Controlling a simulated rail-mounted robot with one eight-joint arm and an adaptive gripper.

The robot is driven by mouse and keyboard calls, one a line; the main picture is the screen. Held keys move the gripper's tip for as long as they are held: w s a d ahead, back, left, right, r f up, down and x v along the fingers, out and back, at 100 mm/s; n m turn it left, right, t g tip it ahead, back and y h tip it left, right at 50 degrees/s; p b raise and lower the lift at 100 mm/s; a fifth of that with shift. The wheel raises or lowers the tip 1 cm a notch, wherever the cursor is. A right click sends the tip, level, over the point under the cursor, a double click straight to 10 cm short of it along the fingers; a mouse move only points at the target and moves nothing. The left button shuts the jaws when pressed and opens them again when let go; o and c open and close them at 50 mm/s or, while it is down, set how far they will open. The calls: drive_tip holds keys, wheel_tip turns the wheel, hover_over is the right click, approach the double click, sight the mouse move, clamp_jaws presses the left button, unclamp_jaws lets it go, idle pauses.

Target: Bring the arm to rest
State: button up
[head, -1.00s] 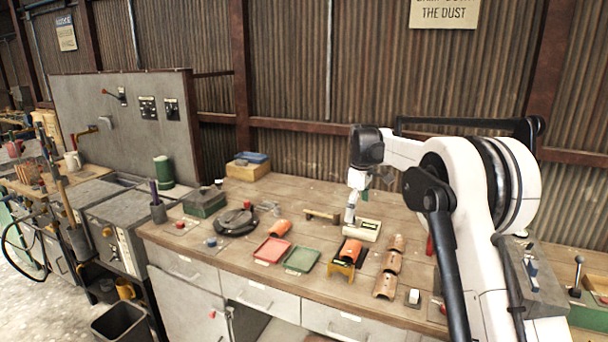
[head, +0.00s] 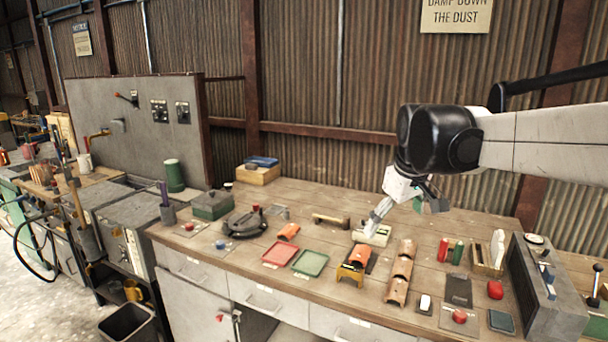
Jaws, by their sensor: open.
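My arm reaches in from the right edge of the head view, with its black wrist joint above the wooden workbench (head: 330,205). My gripper (head: 404,219) hangs below it, tilted, above the back part of the bench. Its jaws are open. One pale finger points down and left, and a darker greenish part shows on the right. I see nothing held between them. A cream block (head: 374,236) lies on the bench behind or below the pale finger; the gap between them is hard to judge.
On the bench are a red tray (head: 279,253), a green tray (head: 310,263), an orange tile on a yellow stand (head: 352,265), a row of clay tiles (head: 400,272) and a grey control box (head: 548,290). A corrugated wall (head: 350,80) stands behind.

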drive_tip(key=s+f+m+t+b, duration=0.1)
drive_tip(key=s+f, duration=0.5)
drive_tip(key=s, duration=0.6)
drive_tip(key=s+f+m+t, duration=0.2)
drive_tip(key=s+f+m, duration=0.2)
drive_tip(key=s, duration=0.9)
drive_tip(key=shift+s+f+m+b, duration=0.3)
drive_tip(key=shift+f+b, duration=0.1)
drive_tip(key=shift+f, duration=0.5)
